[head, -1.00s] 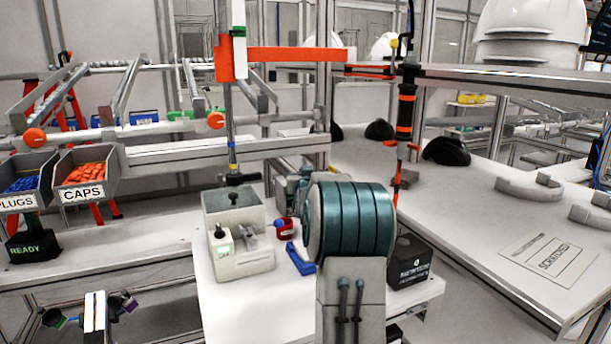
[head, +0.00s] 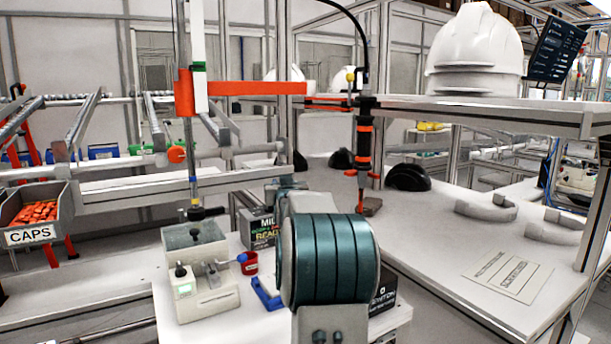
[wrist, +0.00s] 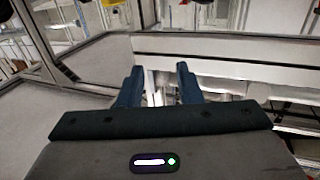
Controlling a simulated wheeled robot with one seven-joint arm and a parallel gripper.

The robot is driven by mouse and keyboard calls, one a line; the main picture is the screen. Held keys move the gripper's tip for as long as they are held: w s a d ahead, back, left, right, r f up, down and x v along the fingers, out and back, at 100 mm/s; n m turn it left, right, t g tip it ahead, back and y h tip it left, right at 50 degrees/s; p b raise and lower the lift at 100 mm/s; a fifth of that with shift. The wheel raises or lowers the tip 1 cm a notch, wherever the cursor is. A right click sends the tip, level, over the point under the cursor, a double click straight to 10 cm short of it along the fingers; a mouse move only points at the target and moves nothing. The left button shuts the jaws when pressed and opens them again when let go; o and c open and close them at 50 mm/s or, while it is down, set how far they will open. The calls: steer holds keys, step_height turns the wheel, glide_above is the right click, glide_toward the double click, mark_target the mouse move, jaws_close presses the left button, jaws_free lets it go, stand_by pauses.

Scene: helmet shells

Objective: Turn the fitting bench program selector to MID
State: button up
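A pale bench fixture (head: 205,295) stands on the white bench left of my arm in the head view. It carries a small unit (head: 184,285) with a dark knob on top and a greenish face, and a grey lever beside it. I cannot tell which part is the program selector or read its setting.
A red cup (head: 249,264) and a blue clamp-like piece (head: 266,294) lie between the fixture and my arm. A dark box (head: 383,293) sits to the right. An orange-red overhead arm (head: 265,88) crosses above. The right table (head: 440,235) has bare room.

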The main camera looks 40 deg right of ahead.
steer(key=s+d+r+p, duration=0.1)
steer(key=s+d+r, duration=0.2)
steer(key=s, duration=0.3)
steer(key=shift+s+r, duration=0.15)
steer(key=shift+r, duration=0.55)
steer(key=shift+d, duration=0.1)
